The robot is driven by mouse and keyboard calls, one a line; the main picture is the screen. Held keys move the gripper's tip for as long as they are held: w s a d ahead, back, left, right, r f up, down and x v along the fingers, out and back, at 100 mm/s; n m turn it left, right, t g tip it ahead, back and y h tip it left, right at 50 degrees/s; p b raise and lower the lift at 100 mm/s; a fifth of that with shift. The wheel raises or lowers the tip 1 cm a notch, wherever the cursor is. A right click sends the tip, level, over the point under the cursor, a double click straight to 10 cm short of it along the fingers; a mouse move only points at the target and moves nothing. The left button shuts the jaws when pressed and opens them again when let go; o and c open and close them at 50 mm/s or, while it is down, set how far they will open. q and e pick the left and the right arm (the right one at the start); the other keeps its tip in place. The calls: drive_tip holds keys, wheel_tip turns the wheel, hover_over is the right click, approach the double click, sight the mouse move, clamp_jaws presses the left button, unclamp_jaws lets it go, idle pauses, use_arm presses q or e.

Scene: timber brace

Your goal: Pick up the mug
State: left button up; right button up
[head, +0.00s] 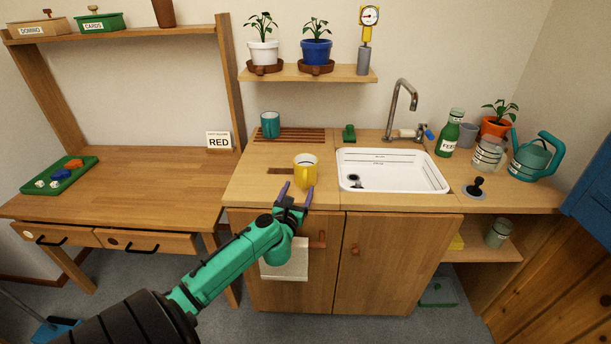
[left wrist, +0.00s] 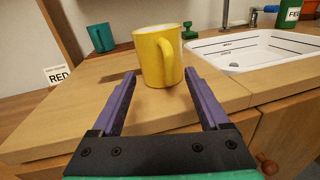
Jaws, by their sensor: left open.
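A yellow mug (head: 305,171) stands upright on the wooden counter, left of the sink. It also shows in the left wrist view (left wrist: 158,58), with its handle toward the near side. My left gripper (head: 296,192) is open at the counter's front edge, just in front of the mug. In the left wrist view its two purple fingers (left wrist: 159,92) point at the mug, which appears beyond and between the fingertips. Nothing is held. A teal mug (head: 270,125) stands further back on the slatted drainer. It also shows in the left wrist view (left wrist: 100,38). My right gripper is not in view.
The white sink (head: 393,171) with its tap (head: 402,105) is right of the yellow mug. A white cloth (head: 285,259) hangs on the cabinet front. A desk (head: 130,180) stands left, mostly clear.

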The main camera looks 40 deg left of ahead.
use_arm(q)
drive_tip(key=x, duration=0.3)
drive_tip(key=shift+w, duration=0.35)
drive_tip(key=shift+s, duration=0.1)
drive_tip(key=c, duration=0.5)
clamp_jaws()
drive_tip(key=shift+f, duration=0.1)
idle(0.3)
